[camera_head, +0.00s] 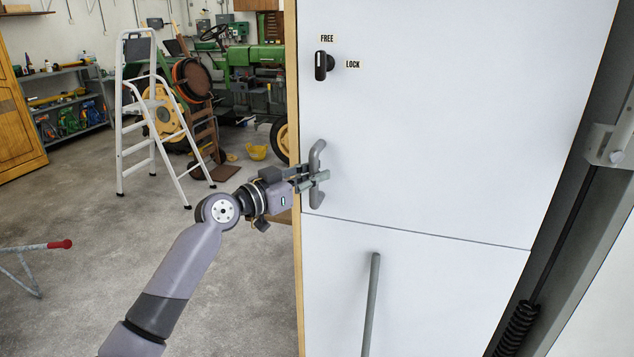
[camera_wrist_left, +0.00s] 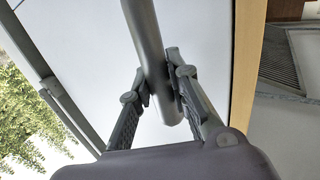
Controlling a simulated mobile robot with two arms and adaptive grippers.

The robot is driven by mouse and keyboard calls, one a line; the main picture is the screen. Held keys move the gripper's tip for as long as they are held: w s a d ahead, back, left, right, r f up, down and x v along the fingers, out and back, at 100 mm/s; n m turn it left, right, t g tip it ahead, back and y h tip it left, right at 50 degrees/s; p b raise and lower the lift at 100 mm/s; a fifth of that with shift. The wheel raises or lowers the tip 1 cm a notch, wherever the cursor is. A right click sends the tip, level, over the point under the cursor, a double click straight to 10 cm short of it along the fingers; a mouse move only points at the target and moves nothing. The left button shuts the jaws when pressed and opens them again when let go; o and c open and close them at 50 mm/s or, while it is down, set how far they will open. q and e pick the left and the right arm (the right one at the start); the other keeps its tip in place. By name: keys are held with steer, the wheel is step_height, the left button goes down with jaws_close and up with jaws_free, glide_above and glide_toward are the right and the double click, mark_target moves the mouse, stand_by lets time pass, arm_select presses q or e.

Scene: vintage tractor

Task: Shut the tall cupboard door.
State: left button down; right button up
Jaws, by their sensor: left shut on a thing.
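The tall white door panel (camera_head: 450,120) fills the right of the head view, with a wooden left edge (camera_head: 292,90). A grey curved handle (camera_head: 317,152) sits near that edge. My left gripper (camera_head: 318,180) is shut on the handle. In the left wrist view the two fingers (camera_wrist_left: 160,88) are on either side of the grey bar (camera_wrist_left: 147,35), with the white panel behind. A black knob (camera_head: 321,65) above the handle points up toward the word FREE, with LOCK to its right. My right gripper is not in view.
A lower white panel (camera_head: 430,300) carries a grey bar handle (camera_head: 371,300). A dark frame with a coiled spring (camera_head: 516,328) stands at right. A white stepladder (camera_head: 140,120), green tractor (camera_head: 265,60) and yellow cabinet (camera_head: 20,110) stand behind. Grey floor (camera_head: 90,210) at left is mostly clear.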

arm_select(q)
steer(key=c, duration=1.5)
jaws_free()
steer(key=shift+a, duration=0.1)
steer(key=v, duration=1.2)
